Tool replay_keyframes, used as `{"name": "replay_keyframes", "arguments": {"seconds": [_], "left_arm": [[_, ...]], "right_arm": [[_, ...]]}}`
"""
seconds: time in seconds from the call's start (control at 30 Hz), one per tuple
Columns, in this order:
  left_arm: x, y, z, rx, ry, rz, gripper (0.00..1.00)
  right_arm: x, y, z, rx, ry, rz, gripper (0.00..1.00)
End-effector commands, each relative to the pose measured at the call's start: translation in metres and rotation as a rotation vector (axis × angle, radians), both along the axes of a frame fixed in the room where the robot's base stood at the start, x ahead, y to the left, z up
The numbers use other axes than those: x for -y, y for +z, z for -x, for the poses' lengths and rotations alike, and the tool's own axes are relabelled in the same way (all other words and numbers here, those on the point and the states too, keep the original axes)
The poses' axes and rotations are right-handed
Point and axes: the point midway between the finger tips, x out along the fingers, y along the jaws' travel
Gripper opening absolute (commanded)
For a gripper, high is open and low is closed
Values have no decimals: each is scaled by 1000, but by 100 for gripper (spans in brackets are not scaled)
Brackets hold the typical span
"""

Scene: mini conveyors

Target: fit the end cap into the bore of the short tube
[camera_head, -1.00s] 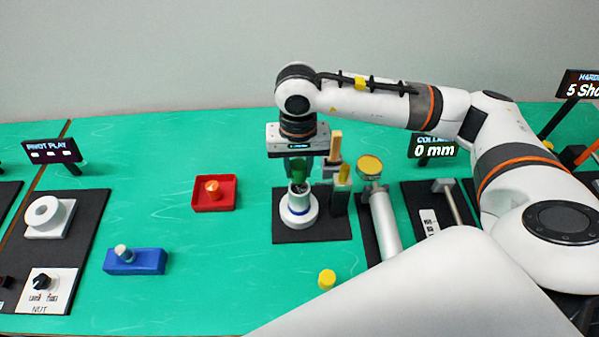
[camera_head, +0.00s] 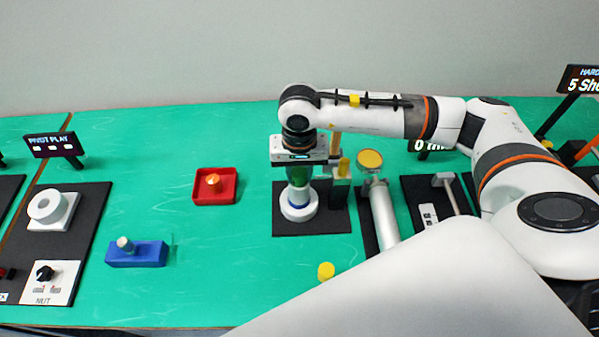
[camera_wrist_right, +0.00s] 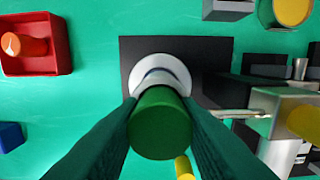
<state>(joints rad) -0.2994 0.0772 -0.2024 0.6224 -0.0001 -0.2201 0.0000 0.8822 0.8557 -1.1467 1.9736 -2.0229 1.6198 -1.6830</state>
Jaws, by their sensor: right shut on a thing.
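My right gripper (camera_head: 299,172) is shut on the green end cap (camera_wrist_right: 160,125), a round plug pinched between its two dark fingers in the wrist view. The short tube is white with a blue band and a wide round foot (camera_head: 299,209), and it stands upright on a black plate. In the wrist view the tube (camera_wrist_right: 160,64) lies directly beyond the cap. The gripper is right above the tube. The cap hides the bore, so I cannot tell whether it is inside it. My left gripper is not in view.
Close to the right of the gripper stand grey blocks with yellow pegs (camera_head: 344,167). A white cylinder (camera_head: 383,212) lies farther right. A red tray (camera_head: 214,199) with an orange knob and a blue block (camera_head: 135,256) lie left. Green table between them is free.

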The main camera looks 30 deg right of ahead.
Motion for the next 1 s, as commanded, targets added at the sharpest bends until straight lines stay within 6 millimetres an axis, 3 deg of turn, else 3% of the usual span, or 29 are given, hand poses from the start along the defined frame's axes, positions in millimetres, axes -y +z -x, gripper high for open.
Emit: {"name": "replay_keyframes", "arguments": {"seconds": [0.03,0.37,0.4,0.5,0.77,1.0], "left_arm": [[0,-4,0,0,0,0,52],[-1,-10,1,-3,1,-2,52],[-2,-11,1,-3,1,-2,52],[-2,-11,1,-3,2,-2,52],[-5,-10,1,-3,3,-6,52],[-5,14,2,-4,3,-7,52]], "right_arm": [[0,-8,3,-9,0,0,8],[-1,-15,5,-17,0,-1,9],[-1,-15,5,-17,0,-1,37],[-1,-15,5,-18,-1,0,52],[0,-15,4,-18,-3,1,52],[0,3,5,-21,-2,1,52]]}}
